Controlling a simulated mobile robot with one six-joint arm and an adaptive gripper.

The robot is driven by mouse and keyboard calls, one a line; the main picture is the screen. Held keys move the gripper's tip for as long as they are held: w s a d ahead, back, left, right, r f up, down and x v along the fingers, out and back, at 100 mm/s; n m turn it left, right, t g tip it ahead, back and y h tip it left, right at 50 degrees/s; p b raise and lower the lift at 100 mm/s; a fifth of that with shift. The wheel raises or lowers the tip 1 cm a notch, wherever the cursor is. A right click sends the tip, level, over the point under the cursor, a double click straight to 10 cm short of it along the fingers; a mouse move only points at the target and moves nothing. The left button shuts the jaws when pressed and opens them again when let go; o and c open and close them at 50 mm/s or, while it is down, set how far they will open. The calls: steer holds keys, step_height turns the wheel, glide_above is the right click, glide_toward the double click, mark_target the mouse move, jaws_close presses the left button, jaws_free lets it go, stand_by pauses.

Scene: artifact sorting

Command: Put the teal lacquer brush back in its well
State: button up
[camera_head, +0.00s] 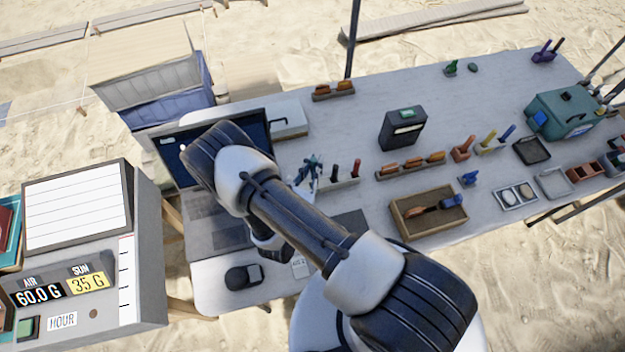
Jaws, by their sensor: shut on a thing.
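My gripper (309,170) shows small and dark just past my arm, over the middle left of the table. It is shut on a slim, dark teal thing, which I take for the teal lacquer brush; its outline is hard to part from the fingers. The gripper is at the block's left end. My arm hides part of that area, and I cannot tell whether the brush touches the block or which well is empty.
A wooden tray (397,220) with an orange and blue tool lies right of my arm. A laptop (215,228) is at left. A dark box (402,128), orange-piece racks (381,176) and a teal case (563,112) stand farther off. The table's back middle is fairly clear.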

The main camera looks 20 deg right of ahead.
steer(key=shift+f+b, duration=0.75)
steer(key=shift+f, duration=2.6)
steer(key=shift+f, duration=0.15)
steer(key=o, duration=0.8)
